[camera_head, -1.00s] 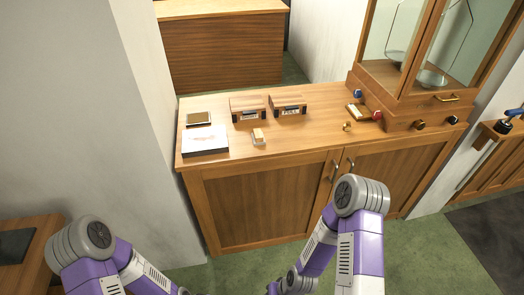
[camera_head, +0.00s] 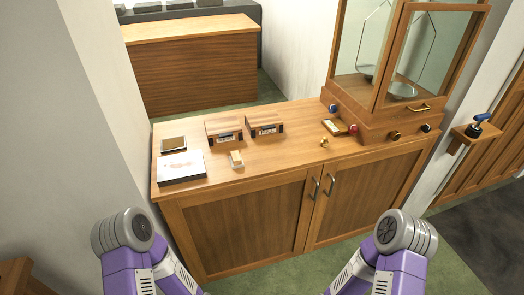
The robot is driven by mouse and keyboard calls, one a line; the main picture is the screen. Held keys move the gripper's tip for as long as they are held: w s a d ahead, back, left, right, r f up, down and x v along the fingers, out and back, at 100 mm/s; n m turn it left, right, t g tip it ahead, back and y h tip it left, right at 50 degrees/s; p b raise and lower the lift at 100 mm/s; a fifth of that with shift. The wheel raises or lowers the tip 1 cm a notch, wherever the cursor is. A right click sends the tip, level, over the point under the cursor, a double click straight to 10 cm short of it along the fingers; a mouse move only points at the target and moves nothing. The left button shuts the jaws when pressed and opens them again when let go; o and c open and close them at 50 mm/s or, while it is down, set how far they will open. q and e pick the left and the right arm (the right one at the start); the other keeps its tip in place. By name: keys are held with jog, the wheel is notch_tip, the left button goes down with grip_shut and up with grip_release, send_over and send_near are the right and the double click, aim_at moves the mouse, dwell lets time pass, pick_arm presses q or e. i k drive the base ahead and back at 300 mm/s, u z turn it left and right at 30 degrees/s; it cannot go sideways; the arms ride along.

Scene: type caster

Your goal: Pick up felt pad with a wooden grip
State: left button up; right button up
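A small block with a tan wooden-looking top and a pale base (camera_head: 237,159) lies on the wooden cabinet top, left of its middle near the front edge. It looks like the felt pad with a wooden grip, though it is small in the picture. Nothing touches it. My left arm shows at the lower left and my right arm at the lower right, both in front of the cabinet and below its top. Both grippers are out of the picture.
The wooden cabinet (camera_head: 240,225) has two wooden boxes with dark, labelled fronts (camera_head: 223,129) (camera_head: 265,124) on top. A brass knob-like piece (camera_head: 324,142) and glass-doored case (camera_head: 400,60) stand right.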

aim_at(235, 159)
jog(key=u, duration=0.2)
jog(key=i, duration=0.65)
jog(key=u, duration=0.55)
